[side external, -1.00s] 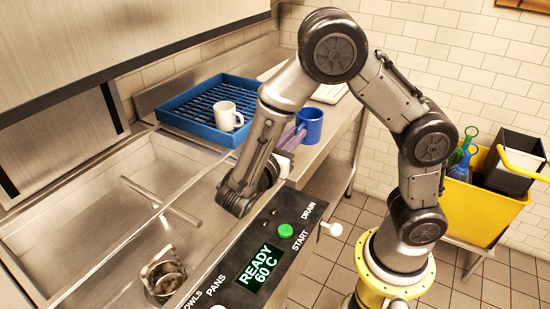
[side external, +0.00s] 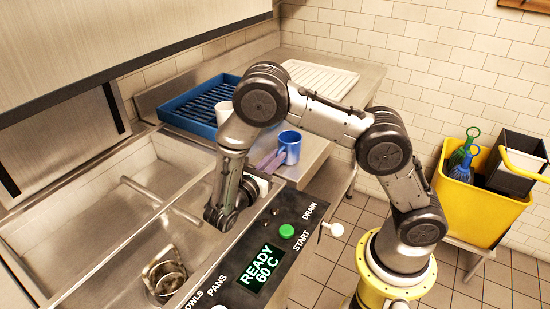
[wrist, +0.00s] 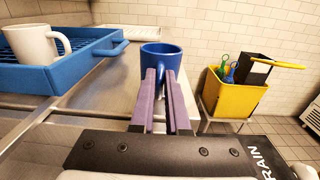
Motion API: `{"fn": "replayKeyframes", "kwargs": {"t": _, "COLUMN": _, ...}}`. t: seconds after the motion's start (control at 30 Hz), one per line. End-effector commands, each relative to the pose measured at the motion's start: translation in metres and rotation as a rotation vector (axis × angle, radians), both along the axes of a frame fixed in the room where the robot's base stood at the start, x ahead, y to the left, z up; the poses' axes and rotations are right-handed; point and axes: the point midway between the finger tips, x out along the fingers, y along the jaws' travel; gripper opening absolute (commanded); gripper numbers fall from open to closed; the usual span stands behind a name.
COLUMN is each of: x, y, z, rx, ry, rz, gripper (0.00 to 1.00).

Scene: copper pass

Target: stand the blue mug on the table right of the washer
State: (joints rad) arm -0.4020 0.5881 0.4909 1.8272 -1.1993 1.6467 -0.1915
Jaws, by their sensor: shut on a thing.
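The blue mug (side external: 289,147) is upright at the tips of my gripper, over the steel table (side external: 312,157) to the right of the washer (side external: 150,225). My gripper (side external: 277,157) reaches level from the washer side, its purple fingers shut on the mug. In the wrist view the mug (wrist: 160,62) stands between the fingertips, its near side partly hidden by them. I cannot tell whether its base touches the table.
A blue rack (side external: 176,118) holding a white mug (side external: 223,110) is on the left, close to my arm. A white ribbed tray (side external: 345,80) lies farther back. The control panel (side external: 262,265) is in front. A yellow bin (side external: 470,185) stands off to the right.

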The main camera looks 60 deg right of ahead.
Motion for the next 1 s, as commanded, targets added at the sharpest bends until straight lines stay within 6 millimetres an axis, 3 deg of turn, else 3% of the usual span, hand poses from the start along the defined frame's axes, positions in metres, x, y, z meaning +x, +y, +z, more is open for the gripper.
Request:
{"fn": "replayKeyframes", "kwargs": {"t": 0.2, "x": 0.0, "y": 0.0, "z": -0.002, "rx": -0.002, "ry": 0.001, "rz": 0.0, "gripper": 0.0}}
{"fn": "replayKeyframes", "kwargs": {"t": 0.23, "x": 0.0, "y": 0.0, "z": -0.002, "rx": 0.0, "ry": 0.001, "rz": 0.0, "gripper": 0.17}}
{"fn": "replayKeyframes", "kwargs": {"t": 0.4, "x": 0.0, "y": 0.0, "z": -0.002, "rx": 0.0, "ry": 0.0, "rz": 0.0, "gripper": 0.43}}
{"fn": "replayKeyframes", "kwargs": {"t": 0.73, "x": 0.0, "y": 0.0, "z": 0.001, "rx": 0.001, "ry": -0.001, "rz": 0.0, "gripper": 0.43}}
{"fn": "replayKeyframes", "kwargs": {"t": 0.87, "x": 0.0, "y": 0.015, "z": 0.001, "rx": 0.001, "ry": 0.0, "rz": 0.004, "gripper": 0.43}}
{"fn": "replayKeyframes", "kwargs": {"t": 1.0, "x": 0.0, "y": 0.043, "z": 0.001, "rx": 0.001, "ry": -0.001, "rz": 0.006, "gripper": 0.43}}
